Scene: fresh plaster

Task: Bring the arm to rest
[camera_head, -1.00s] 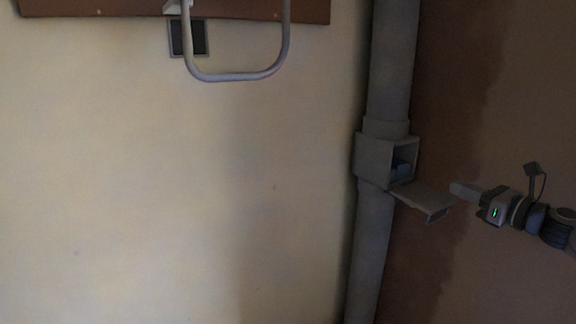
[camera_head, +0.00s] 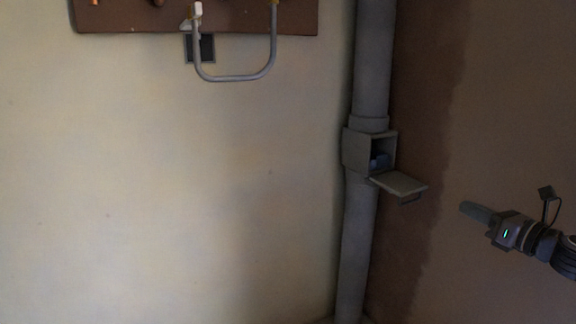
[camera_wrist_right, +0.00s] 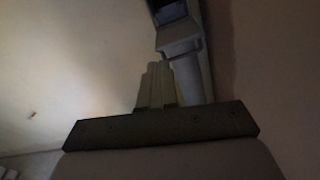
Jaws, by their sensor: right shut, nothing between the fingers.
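My right gripper (camera_head: 474,211) reaches in from the right edge in the head view. It is shut, with nothing between its fingers, and points left toward the pipe without touching anything. In the right wrist view its closed fingers (camera_wrist_right: 156,86) stand in front of the lower pipe. My left gripper is not in view.
A grey vertical pipe (camera_head: 357,235) runs along the corner. A box (camera_head: 356,152) on it has its flap (camera_head: 399,184) hanging open, with something bluish inside. A bent grey tube (camera_head: 235,77) hangs from a brown board (camera_head: 230,20) at top. Space around the gripper is clear.

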